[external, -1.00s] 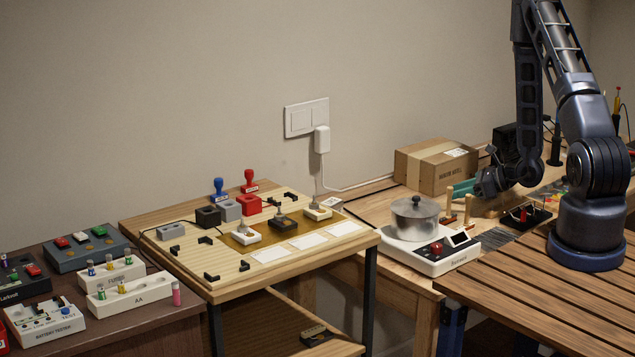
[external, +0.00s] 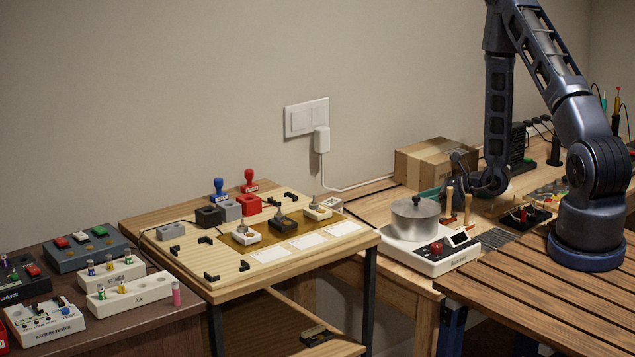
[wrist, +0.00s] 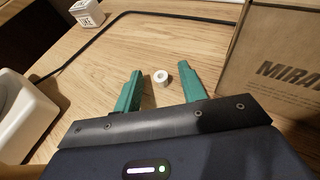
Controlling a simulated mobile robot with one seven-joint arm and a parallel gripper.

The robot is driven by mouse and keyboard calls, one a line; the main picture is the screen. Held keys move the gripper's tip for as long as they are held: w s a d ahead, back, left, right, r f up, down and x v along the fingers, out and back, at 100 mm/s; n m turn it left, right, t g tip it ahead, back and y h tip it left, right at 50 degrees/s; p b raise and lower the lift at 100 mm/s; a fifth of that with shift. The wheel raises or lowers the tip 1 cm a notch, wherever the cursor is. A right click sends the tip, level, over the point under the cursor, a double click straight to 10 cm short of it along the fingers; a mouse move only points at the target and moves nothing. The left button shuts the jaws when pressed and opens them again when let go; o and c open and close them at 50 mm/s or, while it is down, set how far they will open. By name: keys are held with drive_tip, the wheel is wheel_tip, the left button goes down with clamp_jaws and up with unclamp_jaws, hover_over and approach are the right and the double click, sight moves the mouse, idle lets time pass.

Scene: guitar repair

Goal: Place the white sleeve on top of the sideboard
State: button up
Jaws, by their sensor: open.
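A small white ring-shaped sleeve (wrist: 160,77) stands on the light wood bench in the wrist view, its round hole facing up. My gripper (wrist: 161,68) is open, with one green finger to the left of the sleeve and one to the right. Gaps show between the sleeve and both fingers, and nothing is held. In the external view my gripper (external: 430,194) is low over the bench, in front of the cardboard box; the sleeve cannot be made out there. No surface is clearly marked as the sideboard.
The cardboard box (external: 434,163) stands close to my gripper, on the right in the wrist view (wrist: 275,70). A metal pot (external: 415,220) sits on a white hotplate (external: 428,251). A crowded wooden table (external: 200,283) and a dark table (external: 165,321) lie further left.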

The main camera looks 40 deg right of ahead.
clamp_jaws()
drive_tip(key=shift+r, duration=0.1)
idle(0.3)
wheel_tip(320, 180, up, 20)
drive_tip(key=w+a+m+t+h, duration=0.1)
drive_tip(key=w+a+m+h, duration=0.2)
drive_tip(key=w, duration=1.2)
drive_tip(key=shift+a+t, duration=0.3)
drive_tip(key=shift+a, duration=0.1)
